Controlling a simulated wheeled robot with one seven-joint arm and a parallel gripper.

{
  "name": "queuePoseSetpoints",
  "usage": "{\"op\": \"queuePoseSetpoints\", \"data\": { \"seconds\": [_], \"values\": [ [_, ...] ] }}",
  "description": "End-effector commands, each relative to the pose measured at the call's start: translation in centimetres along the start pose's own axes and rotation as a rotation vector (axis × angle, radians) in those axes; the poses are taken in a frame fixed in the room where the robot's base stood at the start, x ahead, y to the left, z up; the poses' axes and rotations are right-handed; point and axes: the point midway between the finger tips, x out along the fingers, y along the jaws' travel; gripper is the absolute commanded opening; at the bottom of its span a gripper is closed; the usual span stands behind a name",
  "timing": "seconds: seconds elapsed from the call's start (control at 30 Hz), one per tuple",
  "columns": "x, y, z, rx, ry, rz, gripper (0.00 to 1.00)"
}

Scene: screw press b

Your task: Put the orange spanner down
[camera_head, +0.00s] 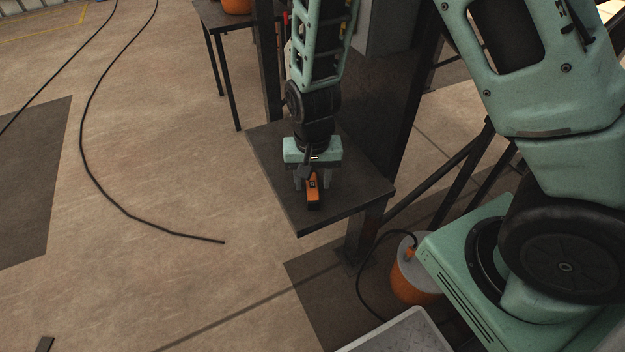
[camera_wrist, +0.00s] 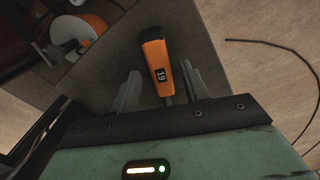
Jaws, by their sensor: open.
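The orange spanner (camera_head: 313,190) lies on the dark shelf plate (camera_head: 350,205), near its front edge. In the wrist view the spanner (camera_wrist: 157,62) shows an orange handle with a black end and a label reading 19. Its metal part runs back under my gripper and is hidden there. My gripper (camera_head: 311,185) is over the plate and points down. In the wrist view its fingers (camera_wrist: 158,80) are open, one on each side of the handle, with a gap on both sides. I cannot tell how far above the plate the fingertips are.
A dark post (camera_head: 405,110) stands right of the plate. An orange and white bucket (camera_head: 412,272) and a grey tray (camera_head: 400,335) are on the lower right. A small dark table (camera_head: 212,15) is at the back. A black cable (camera_head: 100,185) lies on open floor at left.

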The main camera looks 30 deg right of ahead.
Motion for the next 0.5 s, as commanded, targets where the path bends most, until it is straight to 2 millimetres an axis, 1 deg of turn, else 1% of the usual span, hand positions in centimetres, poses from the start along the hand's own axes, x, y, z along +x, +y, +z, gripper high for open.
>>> {"op": "queuePoseSetpoints", "data": {
  "seconds": [0.03, 0.3, 0.4, 0.5],
  "values": [
    [-1.2, -0.1, -0.1, -0.001, 0.003, -0.002, 0.46],
    [-7.0, -0.1, 0.0, -0.001, 0.003, -0.003, 0.46],
    [-8.7, -0.1, 0.0, -0.003, 0.002, -0.003, 0.46],
    [-10.0, -0.1, 0.0, -0.001, 0.001, -0.003, 0.46]
  ]
}}
